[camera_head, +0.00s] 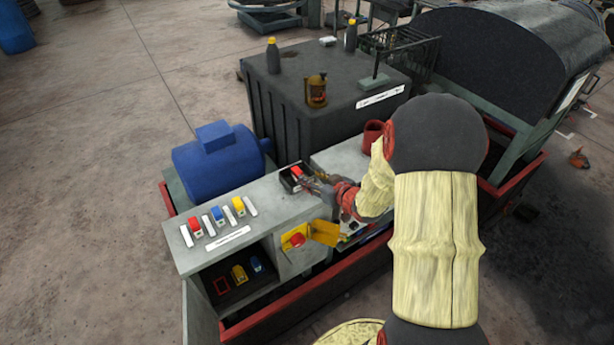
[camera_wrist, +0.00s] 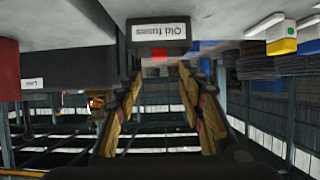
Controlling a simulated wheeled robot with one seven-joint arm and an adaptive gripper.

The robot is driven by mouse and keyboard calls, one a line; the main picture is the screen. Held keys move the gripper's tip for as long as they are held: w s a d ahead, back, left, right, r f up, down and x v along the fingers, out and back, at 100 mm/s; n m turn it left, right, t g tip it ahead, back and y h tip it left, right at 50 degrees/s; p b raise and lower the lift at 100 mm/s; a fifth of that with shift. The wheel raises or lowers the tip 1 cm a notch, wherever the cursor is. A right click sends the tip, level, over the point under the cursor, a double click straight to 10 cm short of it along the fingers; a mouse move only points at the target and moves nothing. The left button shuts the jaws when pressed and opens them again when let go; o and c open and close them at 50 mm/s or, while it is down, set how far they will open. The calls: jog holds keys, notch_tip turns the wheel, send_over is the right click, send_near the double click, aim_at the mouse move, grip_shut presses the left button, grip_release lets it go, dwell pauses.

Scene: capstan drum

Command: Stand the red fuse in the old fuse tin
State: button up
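The old fuse tin (camera_head: 287,184), a small dark open box, stands on the grey bench top. A red fuse (camera_head: 297,171) shows in its opening; in the upside-down wrist view a bit of red (camera_wrist: 158,54) shows just past the rim of the tin (camera_wrist: 158,32), beside its "Old fuses" label. Its lower part is hidden, so I cannot tell if it is upright. My gripper (camera_head: 313,183) is beside the tin, on its right. In the wrist view my gripper (camera_wrist: 161,77) has its fingers apart, with nothing held between them. Another red fuse (camera_head: 195,227) stands on the bench.
A blue fuse (camera_head: 217,215) and yellow fuse (camera_head: 238,206) stand in the bench row with white strips. A shelf below holds a yellow fuse (camera_head: 239,274), a blue one (camera_head: 257,265) and an empty red outline (camera_head: 222,285). A blue motor (camera_head: 215,160) and red mug (camera_head: 372,133) stand nearby.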

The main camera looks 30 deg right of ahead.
jog(key=s+a+r+m+g+h, duration=0.1)
jog(key=s+a+r+g+h, duration=0.15)
jog(key=r, duration=0.55)
jog(key=s+a+r+g+h, duration=0.1)
jog(key=s+a+r, duration=0.25)
jog(key=r, duration=0.45)
jog(key=s+a+r+g+y, duration=0.1)
jog(key=s+a+r+g, duration=0.1)
jog(key=s+a, duration=0.5)
jog(key=s+a+r+g+y, duration=0.1)
jog(key=s+a, duration=0.5)
jog(key=s, duration=0.9)
notch_tip(320, 180, up, 3)
jog(key=shift+a+f+n+g+y, duration=0.15)
jog(key=shift+a+n+g+y, duration=0.2)
jog(key=shift+y, duration=0.2)
notch_tip(320, 180, down, 19)
jog(key=b, duration=1.9)
jog(key=shift+f, duration=0.2)
